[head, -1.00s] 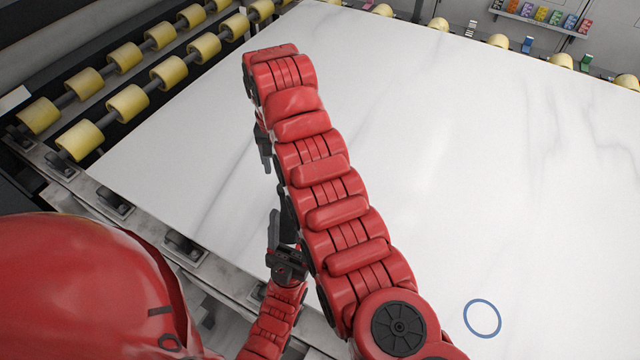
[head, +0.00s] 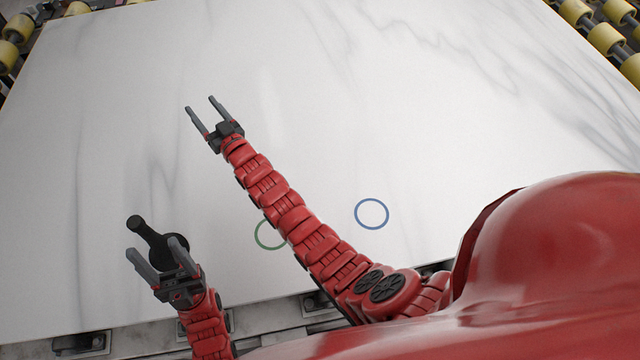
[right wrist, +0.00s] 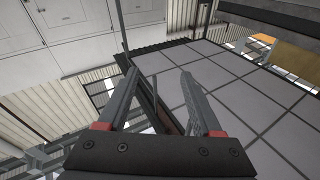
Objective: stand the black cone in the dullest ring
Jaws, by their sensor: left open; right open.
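The black cone (head: 153,238) is on the pale slab at lower left in the head view, with a narrow knobbed end up-left and a round wider end. It appears upright, but the angle leaves this uncertain. My left gripper (head: 155,248) is open, its fingers just in front of and overlapping the cone in the picture; contact cannot be told. A green ring (head: 257,233) lies on the slab, partly hidden by my right arm. A blue ring (head: 357,214) lies to its right, fully visible. My right gripper (head: 200,103) is open and empty above the slab; its fingers show in the right wrist view (right wrist: 158,78).
The white marbled slab (head: 330,110) is wide and mostly clear beyond the rings. Yellow rollers (head: 605,38) stand past its far right corner, and others (head: 18,28) at the far left. My right arm crosses between the cone and the blue ring. Metal framing (head: 80,342) runs along the near edge.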

